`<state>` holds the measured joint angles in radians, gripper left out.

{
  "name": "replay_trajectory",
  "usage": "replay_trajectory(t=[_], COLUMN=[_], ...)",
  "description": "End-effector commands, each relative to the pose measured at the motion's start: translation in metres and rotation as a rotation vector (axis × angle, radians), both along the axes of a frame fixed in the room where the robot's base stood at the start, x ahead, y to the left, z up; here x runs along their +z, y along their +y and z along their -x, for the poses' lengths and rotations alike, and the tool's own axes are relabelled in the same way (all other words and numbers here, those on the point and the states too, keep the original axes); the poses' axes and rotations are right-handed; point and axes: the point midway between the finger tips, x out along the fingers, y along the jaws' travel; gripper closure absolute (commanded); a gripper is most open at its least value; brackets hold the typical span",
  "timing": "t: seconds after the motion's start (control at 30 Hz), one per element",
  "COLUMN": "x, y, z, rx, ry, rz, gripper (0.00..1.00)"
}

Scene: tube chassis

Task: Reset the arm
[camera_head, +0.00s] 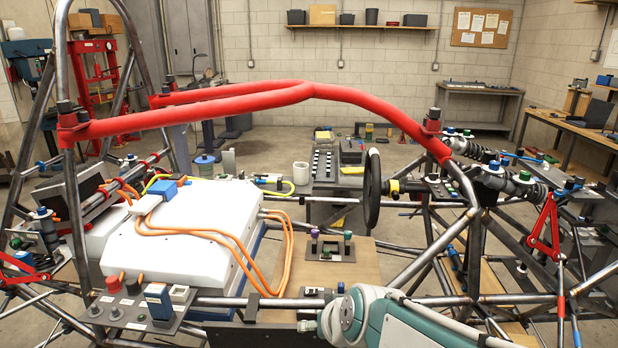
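My arm (375,318) shows at the bottom of the head view, right of the middle, as a grey joint and a teal and white link running off the bottom edge. My gripper is not in view, so its opening and anything in it are hidden. The arm's visible part is low, in front of the near tubes of the chassis. Whether it touches them cannot be told.
A white box (185,235) with orange cables sits left. A steering wheel (372,190) stands upright at centre. A switch panel (135,308) is at the lower left.

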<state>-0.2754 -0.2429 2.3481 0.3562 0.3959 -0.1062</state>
Motion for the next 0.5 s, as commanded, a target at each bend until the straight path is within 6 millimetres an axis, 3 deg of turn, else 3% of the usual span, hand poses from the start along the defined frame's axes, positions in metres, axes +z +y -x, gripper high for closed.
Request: replay_trajectory(t=[0.1,0.3,0.5], x=[0.017,0.032,0.035], y=[-0.035,-0.089,-0.125], z=[0.030,0.087,0.132], rx=[-0.019,-0.075,-0.143], ry=[0.013,0.060,0.107], rz=[0.047,0.149,0.235], gripper=[0.22,0.22,0.22])
